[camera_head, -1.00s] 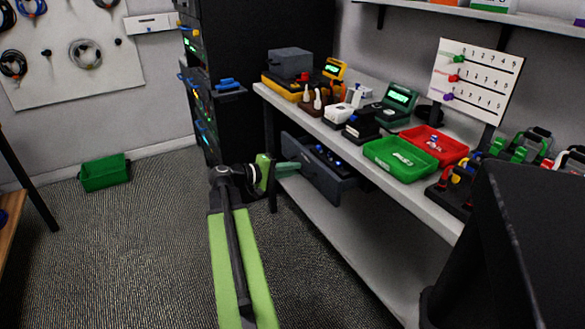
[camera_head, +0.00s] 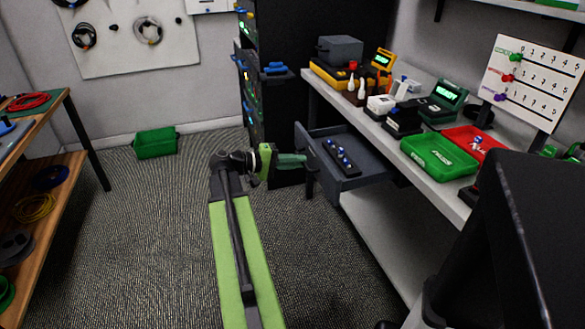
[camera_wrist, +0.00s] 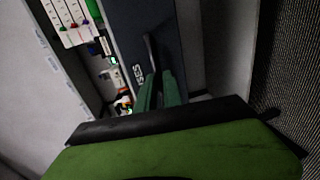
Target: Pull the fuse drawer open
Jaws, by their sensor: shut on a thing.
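The fuse drawer (camera_head: 368,179) is a grey drawer under the white workbench. It stands out from the bench with its inside showing. A dark block with several blue-topped pieces (camera_head: 342,156) lies in it. My gripper (camera_head: 304,161) is at the outer face of the drawer front, its green fingers shut on the dark handle (camera_head: 311,178). In the wrist view the fingers (camera_wrist: 162,84) close around the handle (camera_wrist: 151,50), beside partly hidden white lettering on the drawer front (camera_wrist: 133,28). The exact finger contact is dark and hard to make out.
The workbench (camera_head: 388,131) carries a green tray (camera_head: 438,157), a red tray and several devices. A black rack (camera_head: 290,60) stands behind the drawer. A green bin (camera_head: 155,143) is on the floor, and a wooden shelf unit (camera_head: 62,167) is at left. Carpet between is clear.

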